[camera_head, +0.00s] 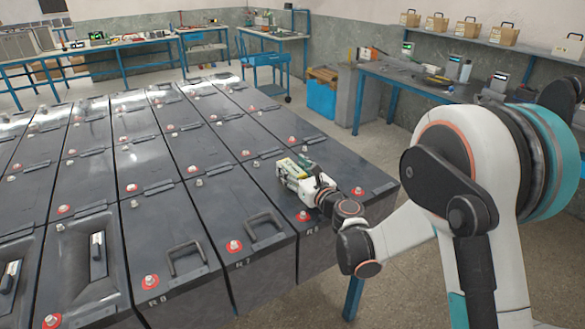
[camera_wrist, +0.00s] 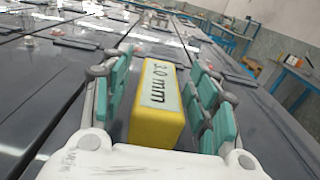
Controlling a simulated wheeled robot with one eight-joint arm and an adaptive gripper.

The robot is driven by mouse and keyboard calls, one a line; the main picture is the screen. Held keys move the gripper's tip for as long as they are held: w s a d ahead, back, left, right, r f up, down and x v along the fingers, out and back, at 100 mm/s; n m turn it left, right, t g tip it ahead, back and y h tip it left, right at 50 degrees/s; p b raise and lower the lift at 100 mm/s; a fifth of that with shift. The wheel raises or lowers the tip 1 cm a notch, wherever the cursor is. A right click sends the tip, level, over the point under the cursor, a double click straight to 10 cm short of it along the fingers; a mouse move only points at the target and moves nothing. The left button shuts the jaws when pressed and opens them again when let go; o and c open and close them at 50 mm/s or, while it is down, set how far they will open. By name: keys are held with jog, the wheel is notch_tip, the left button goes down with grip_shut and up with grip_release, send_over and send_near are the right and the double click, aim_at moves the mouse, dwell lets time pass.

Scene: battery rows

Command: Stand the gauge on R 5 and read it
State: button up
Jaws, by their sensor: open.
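In the head view my gripper (camera_head: 289,166) is low over the dark battery tops, near the right end of the rows. A battery front marked R (camera_head: 315,250) is below my wrist, and its digit is hard to read. The gauge's base and its contact with the battery are hidden.
More dark batteries fill the left. A workbench (camera_head: 410,82) stands behind at right, with open floor between.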

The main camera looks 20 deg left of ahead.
jog(key=p+v, duration=0.1)
jog(key=v, duration=1)
jog(key=shift+s+d+p, duration=0.2)
jog(key=shift+d+p, duration=0.05)
jog(key=shift+p, duration=0.15)
jog(key=s+d+r+n+g+h, duration=0.1)
jog(key=s+d+r+n+h, duration=0.3)
jog(key=d+n, duration=0.3)
jog(key=s+d+r+n+g+h, duration=0.1)
jog(key=s+d+r+n, duration=0.35)
jog(key=d+n, duration=0.3)
jog(key=s+d+n+g+h, duration=0.2)
jog(key=s+d+n+h, duration=0.6)
jog(key=s+d, duration=1)
jog(key=d+f+n, duration=0.1)
jog(key=d+n, duration=0.1)
jog(key=n, duration=0.1)
jog(key=shift+s+n+g+h, duration=0.25)
jog(key=shift+n+g+h, duration=0.05)
jog(key=shift+n+h, duration=0.1)
